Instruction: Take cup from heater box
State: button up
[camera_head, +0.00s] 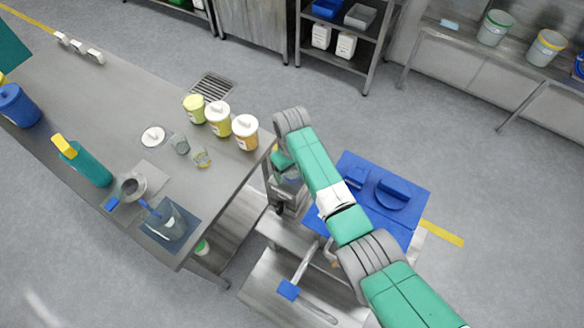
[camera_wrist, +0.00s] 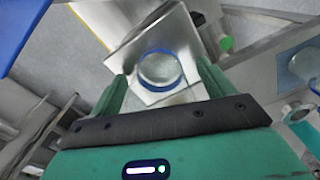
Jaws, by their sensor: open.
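A clear round cup with a blue rim (camera_wrist: 161,70) shows in the wrist view, on or in front of a pale metal surface (camera_wrist: 168,28). I take this metal part to be the heater box, but I cannot make out its full shape. My gripper (camera_wrist: 162,76) is open, with one green finger at each side of the cup. I cannot tell how far the fingers reach down beside it, or whether they touch it. In the head view my arm covers the cup, and only a green part of my gripper (camera_head: 281,160) shows beside the table edge.
A blue-topped machine (camera_head: 408,183) stands right of my wrist. The steel table (camera_head: 105,110) at the left holds several lidded tubs, a teal bottle (camera_head: 88,165) and a clear container (camera_head: 166,222). A blue-ended lever (camera_head: 289,289) sticks out below. Open floor lies at the right.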

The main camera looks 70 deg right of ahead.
jog(key=shift+f, duration=0.15)
jog(key=shift+c, duration=0.4)
jog(key=c, duration=1)
notch_tip(320, 180, up, 4)
jog(key=shift+f, duration=0.15)
jog(key=a, duration=0.5)
jog(key=w+a+r, duration=0.1)
jog(key=a, duration=1)
jog(key=shift+w+r, duration=0.2)
jog(key=shift+w, duration=0.05)
